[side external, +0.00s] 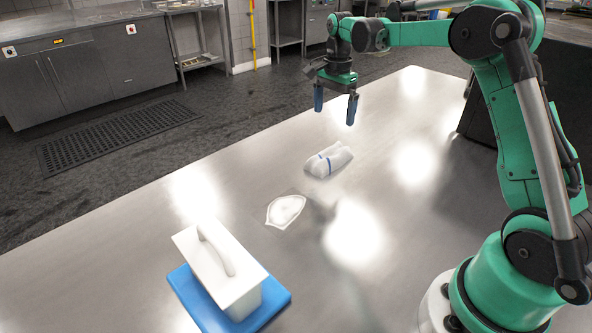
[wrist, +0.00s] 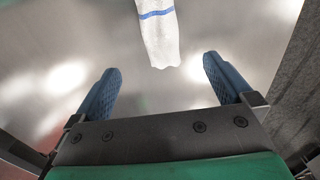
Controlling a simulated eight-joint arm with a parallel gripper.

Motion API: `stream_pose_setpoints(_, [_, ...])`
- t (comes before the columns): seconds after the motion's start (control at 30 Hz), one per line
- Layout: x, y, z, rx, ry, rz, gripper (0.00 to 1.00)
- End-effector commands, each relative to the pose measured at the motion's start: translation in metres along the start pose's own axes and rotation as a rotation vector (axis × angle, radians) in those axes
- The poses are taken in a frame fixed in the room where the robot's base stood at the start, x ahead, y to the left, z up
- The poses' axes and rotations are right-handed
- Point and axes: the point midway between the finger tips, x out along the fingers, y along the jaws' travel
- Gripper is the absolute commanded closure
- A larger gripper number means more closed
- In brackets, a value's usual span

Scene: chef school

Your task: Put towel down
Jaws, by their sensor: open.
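The towel (side external: 328,161) is white with a blue stripe. It lies rolled or folded on the steel table (side external: 130,248), near the middle in the side external view. In the wrist view the towel (wrist: 160,38) shows at the top, beyond the fingertips, with its far end cut off by the frame. My gripper (side external: 336,106) is open and empty, raised above the table and behind the towel in the side external view. Its blue fingers (wrist: 159,75) are wide apart in the wrist view, and neither touches the towel.
A white block with a handle (side external: 222,268) stands on a blue board (side external: 278,297) at the table's front left. A flat white shield-shaped piece (side external: 285,211) lies between it and the towel.

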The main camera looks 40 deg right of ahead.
Motion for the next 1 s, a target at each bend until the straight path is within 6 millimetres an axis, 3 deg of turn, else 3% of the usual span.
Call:
stream_pose_setpoints(0.17, [-0.017,0.005,0.014,-0.099,0.015,-0.035,0.00])
stream_pose_setpoints(0.37, [-0.046,0.031,0.064,-0.481,0.093,-0.167,0.00])
stream_pose_setpoints(0.5, [-0.054,0.061,0.100,-0.792,0.179,-0.269,0.00])
stream_pose_setpoints(0.8, [-0.035,0.122,0.151,-1.350,0.400,-0.441,0.00])
stream_pose_setpoints(1.0, [-0.022,0.137,0.162,-1.503,0.480,-0.482,0.00])
